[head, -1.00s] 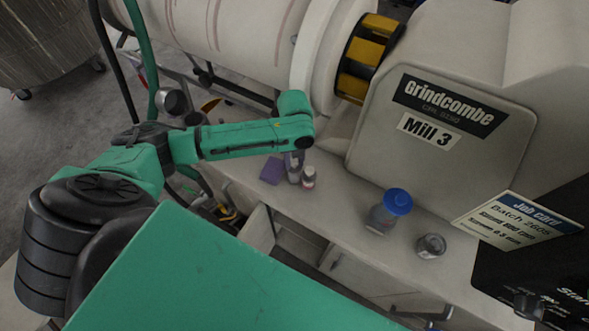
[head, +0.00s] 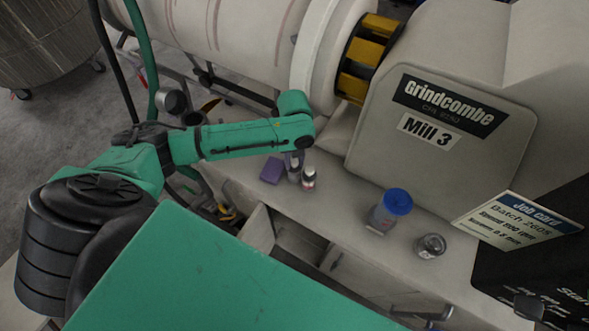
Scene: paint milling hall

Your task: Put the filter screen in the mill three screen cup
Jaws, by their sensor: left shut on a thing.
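The green arm of my left gripper (head: 295,155) reaches across from the left, and its end hangs over the bench beside the mill. The gripper is mostly hidden behind the arm's end link. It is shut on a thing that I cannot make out. I cannot pick out the filter screen. The mill (head: 450,165) carries a "Mill 3" sign. A dark round cup-like part (head: 173,102) sits left of the arm, under the drum; I cannot tell whether it is the screen cup. My right gripper is not in view.
A job card (head: 515,220) is at right. A green hose (head: 147,60) hangs near my arm.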

